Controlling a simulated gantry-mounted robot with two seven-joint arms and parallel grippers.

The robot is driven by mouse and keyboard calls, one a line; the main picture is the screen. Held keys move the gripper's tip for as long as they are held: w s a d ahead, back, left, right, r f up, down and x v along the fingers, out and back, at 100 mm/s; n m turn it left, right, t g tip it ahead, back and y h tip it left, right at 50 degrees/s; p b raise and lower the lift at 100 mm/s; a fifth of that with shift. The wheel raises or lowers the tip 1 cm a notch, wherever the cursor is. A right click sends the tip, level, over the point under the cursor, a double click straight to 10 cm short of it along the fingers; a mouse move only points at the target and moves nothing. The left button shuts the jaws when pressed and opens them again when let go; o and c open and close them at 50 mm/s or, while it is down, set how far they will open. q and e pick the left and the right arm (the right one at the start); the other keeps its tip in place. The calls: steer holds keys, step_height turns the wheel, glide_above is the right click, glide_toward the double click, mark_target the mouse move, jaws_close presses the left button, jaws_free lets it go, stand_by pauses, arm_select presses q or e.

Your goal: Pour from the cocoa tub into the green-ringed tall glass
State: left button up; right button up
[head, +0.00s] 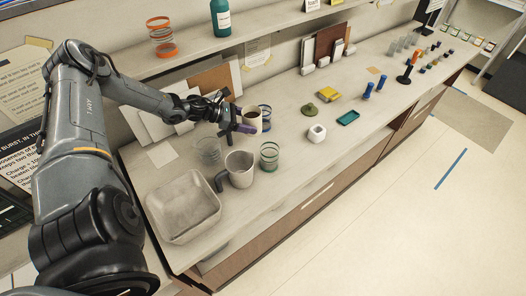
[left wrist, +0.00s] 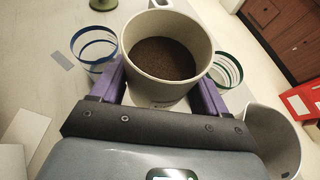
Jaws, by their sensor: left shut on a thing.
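My left gripper (head: 240,127) is shut on the cocoa tub (head: 252,118), a pale round tub held upright, it seems above the counter. In the left wrist view the purple fingers grip both sides of the tub (left wrist: 166,88), and dark brown powder fills part of it. The green-ringed tall glass (head: 269,157) stands upright on the counter, in front of the tub in the head view. In the left wrist view the glass (left wrist: 229,70) is right of the tub, partly hidden by it. My right gripper is not in view.
A blue-ringed glass (head: 266,113) stands close behind the tub. A grey handled jug (head: 239,169) is left of the green-ringed glass, with a clear glass (head: 208,150) behind it. A square basin (head: 183,207) sits front left.

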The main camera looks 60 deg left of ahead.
mark_target(251, 135)
arm_select(q)
steer(key=shift+s+a, duration=0.2)
steer(key=shift+s, duration=0.05)
steer(key=shift+w+d+f+m+g+y, duration=0.1)
steer(key=shift+d+f+m+g+y, duration=0.15)
steer(key=shift+d+m+y, duration=0.2)
steer(key=shift+w+d+f+m+g+y, duration=0.1)
steer(key=shift+d+f+m+g+y, duration=0.15)
steer(key=shift+d+m+y, duration=0.2)
steer(key=shift+d+f+m+y+b, duration=0.25)
steer(key=shift+d+f+y+b, duration=0.1)
steer(key=shift+f+b, duration=0.25)
steer(key=shift+d+f+m+y+b, duration=0.25)
steer(key=shift+d+f+y+b, duration=0.1)
steer(key=shift+f+b, duration=0.15)
steer(key=shift+d+r+y, duration=0.1)
steer(key=shift+y, duration=0.2)
steer(key=shift+w+d+r+m+p, duration=0.1)
steer(key=shift+d+r+m+p, duration=0.05)
steer(key=shift+r+p, duration=0.35)
steer(key=shift+d+r+m+p, duration=0.1)
steer(key=shift+r+m+p, duration=0.05)
steer(key=shift+r+p, duration=0.25)
